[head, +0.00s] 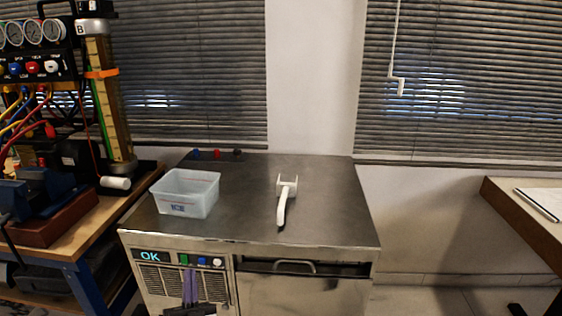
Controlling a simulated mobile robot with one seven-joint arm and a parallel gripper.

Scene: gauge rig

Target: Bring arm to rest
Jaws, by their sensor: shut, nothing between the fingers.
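My gripper (190,272) shows at the bottom of the head view, in front of the left front of the steel cabinet (330,228). Its narrow purple-grey fingers point up in the picture and are together, with nothing between them. The dark gripper body is partly cut off by the bottom edge. The rest of the arm is out of view.
On the cabinet top stand a translucent bin (187,207) marked ICE and a white handled tool (283,205). The cabinet panel (150,256) reads OK. A gauge rig (35,60) and bench are left; a wooden desk (515,208) is right.

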